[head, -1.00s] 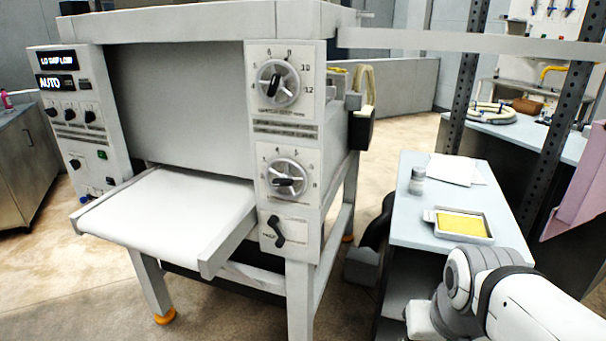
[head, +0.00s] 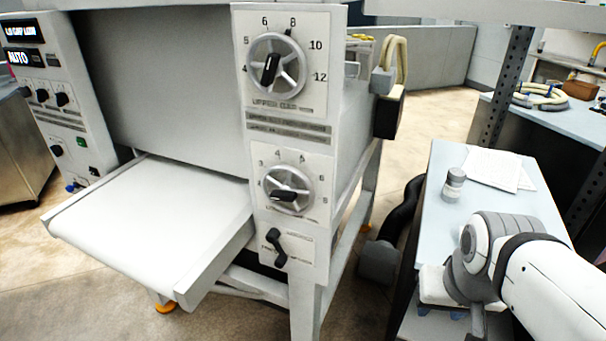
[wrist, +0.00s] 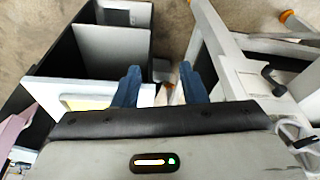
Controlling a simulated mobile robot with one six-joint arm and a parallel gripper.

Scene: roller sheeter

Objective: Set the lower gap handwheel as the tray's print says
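The lower gap handwheel (head: 288,188) is a grey spoked wheel with a black handle on the machine's front panel, below the upper handwheel (head: 275,65). Its black handle lies nearly level; numbers ring it, but I cannot tell the exact setting. The tray on the side table is hidden behind my arm in the head view. A yellow patch, probably the tray (wrist: 88,103), shows partly in the wrist view; its print is not readable. My gripper (wrist: 158,84) shows two blue fingers, apart, with nothing held between them. It is away from the handwheel.
A black lever (head: 276,246) sits under the lower handwheel. The machine's white feed bed (head: 150,215) juts out to the left. The side table (head: 450,165) at right carries a small jar (head: 454,184) and papers (head: 493,168). Bare floor lies in front.

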